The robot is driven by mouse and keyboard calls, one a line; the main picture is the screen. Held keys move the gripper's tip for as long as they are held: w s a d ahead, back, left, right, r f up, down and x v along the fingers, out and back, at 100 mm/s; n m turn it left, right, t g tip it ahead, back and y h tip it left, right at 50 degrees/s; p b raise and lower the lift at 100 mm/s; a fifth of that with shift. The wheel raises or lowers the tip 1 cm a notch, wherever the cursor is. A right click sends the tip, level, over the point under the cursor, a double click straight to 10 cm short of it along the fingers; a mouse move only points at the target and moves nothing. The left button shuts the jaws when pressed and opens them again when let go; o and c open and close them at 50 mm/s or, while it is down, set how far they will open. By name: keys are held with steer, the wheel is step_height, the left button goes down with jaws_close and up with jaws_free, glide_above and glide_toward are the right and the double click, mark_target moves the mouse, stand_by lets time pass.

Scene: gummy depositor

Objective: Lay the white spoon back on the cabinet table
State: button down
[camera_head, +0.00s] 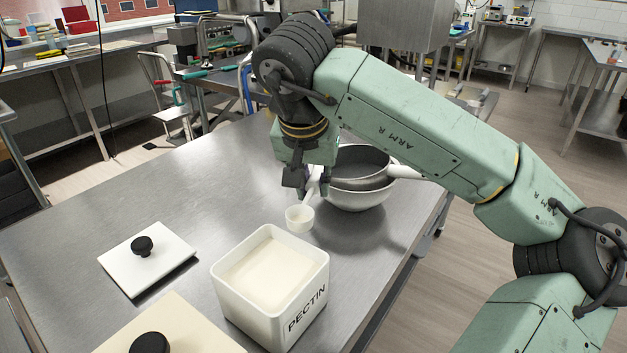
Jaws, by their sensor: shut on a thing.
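The white spoon (299,218) is a small round scoop with a short handle that rises into my gripper (309,193). My gripper points down and is shut on the spoon's handle. The bowl of the spoon hangs between the pectin box and the mixing bowl. I cannot tell whether it touches the steel table (190,205) or is just above it. The inside of the spoon looks pale, and I cannot tell whether it holds powder.
A white box marked PECTIN (305,317), open and filled with pale powder, stands at the front. A white bowl (362,196) with a grey pan (362,160) in it stands behind my gripper. A white lid (147,262) lies at left. The table's back left is clear.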

steer(key=shift+f, duration=0.35)
steer(key=c, duration=1.5)
jaws_free()
steer(key=shift+r, duration=0.3)
steer(key=v, duration=1.2)
steer(key=shift+s+r, duration=0.1)
steer(key=shift+r, duration=0.05)
